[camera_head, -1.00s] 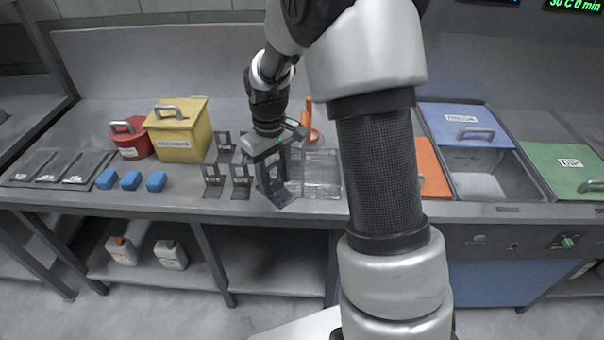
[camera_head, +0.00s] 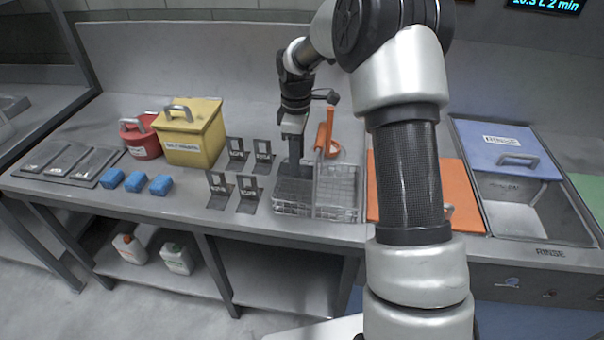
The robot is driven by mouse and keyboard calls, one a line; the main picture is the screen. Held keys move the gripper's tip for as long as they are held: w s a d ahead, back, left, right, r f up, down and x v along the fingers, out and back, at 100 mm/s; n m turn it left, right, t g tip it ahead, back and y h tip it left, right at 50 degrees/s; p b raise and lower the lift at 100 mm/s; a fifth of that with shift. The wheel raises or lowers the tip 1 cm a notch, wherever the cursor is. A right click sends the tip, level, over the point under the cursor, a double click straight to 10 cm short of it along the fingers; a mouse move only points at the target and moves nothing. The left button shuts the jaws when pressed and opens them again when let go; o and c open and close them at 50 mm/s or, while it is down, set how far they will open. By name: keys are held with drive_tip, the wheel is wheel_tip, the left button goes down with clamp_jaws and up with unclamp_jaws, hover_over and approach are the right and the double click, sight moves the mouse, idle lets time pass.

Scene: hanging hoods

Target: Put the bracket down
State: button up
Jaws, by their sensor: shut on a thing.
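My gripper (camera_head: 292,160) points straight down over the left part of a wire basket (camera_head: 338,212) on the bench. It is shut on a dark grey bracket (camera_head: 294,172), whose lower part is down inside the basket's left side. Fingers and bracket are close in colour, so the edge between them is hard to make out. I cannot tell whether the bracket touches the basket floor. Several similar upright brackets stand on the bench left of the basket, one of them (camera_head: 248,190) nearest to it.
An orange-handled tool (camera_head: 325,135) stands behind the basket. An orange lid (camera_head: 390,185) lies to the right, partly behind my arm, then an open rinse tank (camera_head: 530,205) with a blue lid (camera_head: 495,145). Yellow (camera_head: 190,140) and red (camera_head: 140,138) bins and blue blocks (camera_head: 135,181) sit left.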

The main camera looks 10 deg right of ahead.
drive_tip(key=shift+f, duration=2.3)
drive_tip(key=shift+f+b, duration=0.4)
drive_tip(key=shift+f, duration=0.25)
drive_tip(key=o, duration=1.3)
